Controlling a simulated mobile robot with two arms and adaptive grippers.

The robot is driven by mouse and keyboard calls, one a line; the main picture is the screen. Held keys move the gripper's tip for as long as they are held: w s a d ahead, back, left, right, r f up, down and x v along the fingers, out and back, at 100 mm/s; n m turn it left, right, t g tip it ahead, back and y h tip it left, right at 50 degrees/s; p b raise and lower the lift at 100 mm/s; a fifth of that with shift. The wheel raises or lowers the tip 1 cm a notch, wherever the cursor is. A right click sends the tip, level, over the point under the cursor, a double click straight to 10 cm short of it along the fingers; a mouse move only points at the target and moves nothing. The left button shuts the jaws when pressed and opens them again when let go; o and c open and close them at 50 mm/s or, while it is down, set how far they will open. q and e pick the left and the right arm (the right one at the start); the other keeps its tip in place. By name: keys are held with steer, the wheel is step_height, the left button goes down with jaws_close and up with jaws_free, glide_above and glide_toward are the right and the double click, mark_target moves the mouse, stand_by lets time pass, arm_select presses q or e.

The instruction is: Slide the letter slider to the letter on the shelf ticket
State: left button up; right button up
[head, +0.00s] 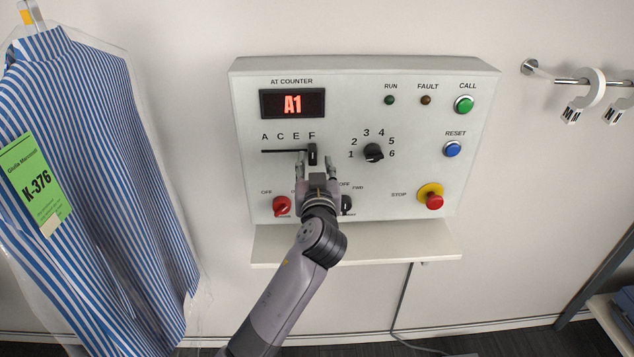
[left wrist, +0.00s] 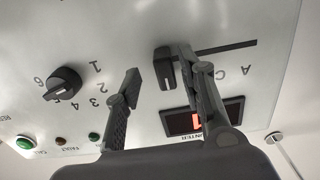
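The letter slider (head: 312,153) is a black knob at the right end of its slot, under the letter F in the row A, C, E, F. My left gripper (head: 317,161) is in front of the panel at the slider, fingers apart. In the left wrist view, upside down, the slider knob (left wrist: 165,69) lies between the open fingertips (left wrist: 160,82). It is close to the finger on the A side, with a wider gap to the other. I cannot tell if that finger touches it. No shelf ticket is readable. My right gripper is out of view.
The control panel (head: 365,205) also has a display (head: 292,104) reading A1, a rotary dial (head: 373,152), a red stop button (head: 434,201) and lower switches. A bagged striped shirt (head: 95,150) with a green K-376 ticket (head: 35,185) hangs at left. A rail (head: 575,81) is at right.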

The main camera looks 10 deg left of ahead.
arm_select(q)
steer(key=v, duration=0.9)
steer(key=shift+s, duration=0.4)
steer(key=shift+d+r, duration=0.1)
step_height(320, 180, down, 20)
steer(key=w+d+m+g+h, duration=0.1)
steer(key=d+m+g+h, duration=0.1)
steer(key=m+g+h, duration=0.15)
steer(key=s+f+m+g+h+b, duration=0.15)
steer(key=s+f, duration=0.25)
steer(key=f, duration=0.8)
steer(key=s+f+m+g, duration=0.1)
steer(key=s+f+g, duration=0.25)
steer(key=f, duration=0.85)
steer(key=s+a+f+g+b, duration=0.1)
steer(key=s+a+f+g, duration=0.15)
steer(key=s+f, duration=0.65)
steer(key=s+a+f+g, duration=0.1)
steer(key=s+a+f, duration=0.2)
steer(key=s+f, duration=0.65)
steer(key=s+a+f+g, duration=0.2)
steer(key=s+f, duration=0.3)
steer(key=s, duration=0.7)
steer(key=s+a+f+g+b, duration=0.1)
steer(key=s+a+f, duration=0.4)
steer(key=s, duration=0.8)
steer(key=shift+f+g, duration=0.35)
steer(key=shift+g, duration=0.35)
